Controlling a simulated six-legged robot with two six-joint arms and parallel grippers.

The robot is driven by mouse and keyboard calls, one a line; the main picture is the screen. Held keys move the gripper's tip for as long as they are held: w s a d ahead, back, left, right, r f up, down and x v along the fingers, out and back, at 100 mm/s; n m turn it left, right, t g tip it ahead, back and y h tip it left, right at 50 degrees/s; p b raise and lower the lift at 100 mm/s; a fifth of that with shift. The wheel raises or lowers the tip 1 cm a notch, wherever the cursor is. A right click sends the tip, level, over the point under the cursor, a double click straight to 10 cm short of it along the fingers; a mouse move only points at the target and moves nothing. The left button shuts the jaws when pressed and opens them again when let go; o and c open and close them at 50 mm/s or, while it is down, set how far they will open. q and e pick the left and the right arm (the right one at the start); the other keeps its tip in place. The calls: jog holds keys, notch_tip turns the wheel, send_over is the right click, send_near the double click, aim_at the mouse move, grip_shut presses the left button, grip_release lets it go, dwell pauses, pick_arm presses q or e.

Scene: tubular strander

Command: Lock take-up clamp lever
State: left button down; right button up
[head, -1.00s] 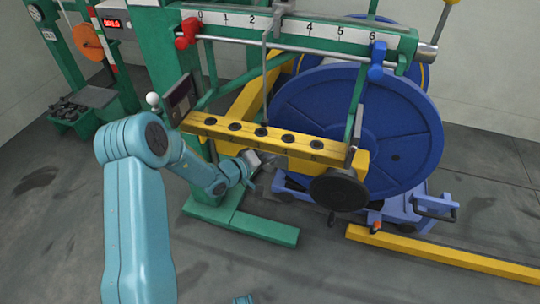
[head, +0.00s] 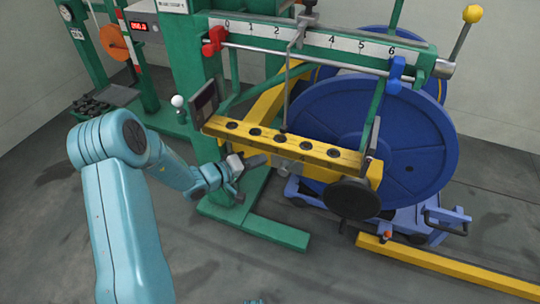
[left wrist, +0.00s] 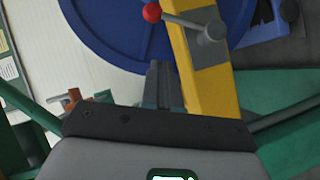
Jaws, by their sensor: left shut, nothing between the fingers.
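A lever with a red ball (left wrist: 152,12) on a grey rod runs to a round grey hub (left wrist: 215,32) on a yellow arm (left wrist: 205,80) in the left wrist view. I cannot make out this lever in the head view. My left gripper (head: 262,159) is shut and empty, just below the left part of the yellow beam (head: 282,142). Its dark fingers (left wrist: 163,82) point toward the blue reel and lie left of the yellow arm in the wrist view, below the red ball. The large blue reel (head: 415,140) stands behind the beam.
A green rail with a numbered scale (head: 305,38) carries a red stop (head: 214,41) and a blue stop (head: 396,72). A yellow-knobbed lever (head: 472,14) stands at its right end. A black disc (head: 352,198) hangs below the beam.

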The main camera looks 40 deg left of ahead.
pick_arm(q)
jog(key=shift+v, duration=1.5)
jog(key=s+d+f+m+g, duration=0.4)
jog(key=s+d+f+g, duration=0.3)
jog(key=s+d+f, duration=0.4)
jog(key=s+d+f+m+g, duration=0.4)
jog(key=s+d+f+g, duration=0.45)
jog(key=d, duration=0.55)
notch_tip(320, 180, up, 29)
jog(key=s+t+p, duration=0.1)
jog(key=s+p, duration=0.1)
jog(key=p, duration=2.8)
jog(key=shift+d+y, duration=0.3)
jog(key=shift+d, duration=0.15)
